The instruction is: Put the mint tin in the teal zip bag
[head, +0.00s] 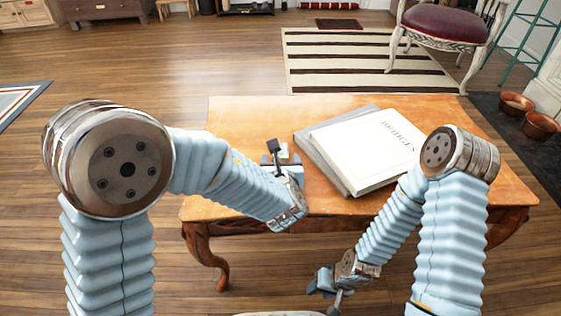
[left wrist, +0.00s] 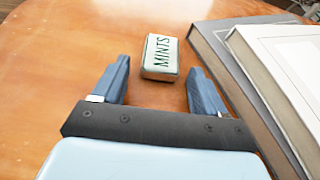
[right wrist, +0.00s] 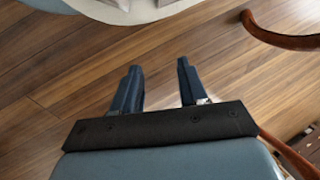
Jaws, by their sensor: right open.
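The mint tin (left wrist: 161,57) is a small pale green box with a lid marked MINTS. It lies on the wooden table, and a bit of it shows in the head view (head: 284,149). My left gripper (left wrist: 157,72) is open and empty, low over the table; in the left wrist view the tin lies ahead, between the lines of its fingers. The left gripper also shows in the head view (head: 285,153). My right gripper (right wrist: 158,68) is open and empty, over the floor in front of the table's edge. I see no teal zip bag in any view.
Two large books, a grey one (head: 305,146) under a white one (head: 366,148), lie stacked right of the tin. The orange-brown table (head: 240,115) is bare at the back left. Behind it are a striped rug (head: 350,62) and a red-seated chair (head: 445,22).

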